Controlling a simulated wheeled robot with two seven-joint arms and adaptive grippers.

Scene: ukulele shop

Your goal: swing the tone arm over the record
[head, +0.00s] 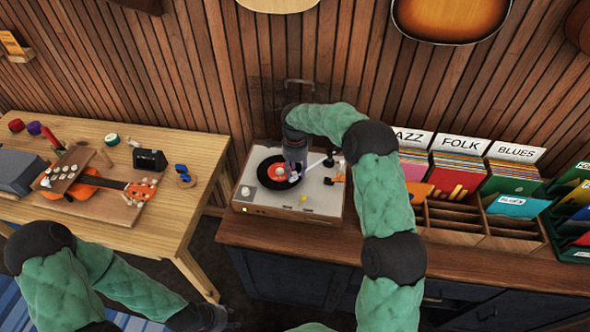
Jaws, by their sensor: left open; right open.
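The record player (250,208) is a light box with a wooden front on the dark-topped counter. A black record (266,173) with a red-orange label lies on its platter. The pale tone arm (315,164) runs from a dark pivot at the back right down and left toward the record's right side. My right gripper (295,178) points down, open, at the tone arm's free end. It hides part of the arm and record, and I cannot tell whether it touches either. My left gripper (212,319) is open, low at the bottom edge, away from the player and partly hard to see.
Record bins with Jazz, Folk and Blues cards (460,150) stand right of the player, behind my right arm. A wooden workbench (150,232) on the left holds an orange ukulele (88,180) and small tools. The slatted wall (180,70) is close behind the counter.

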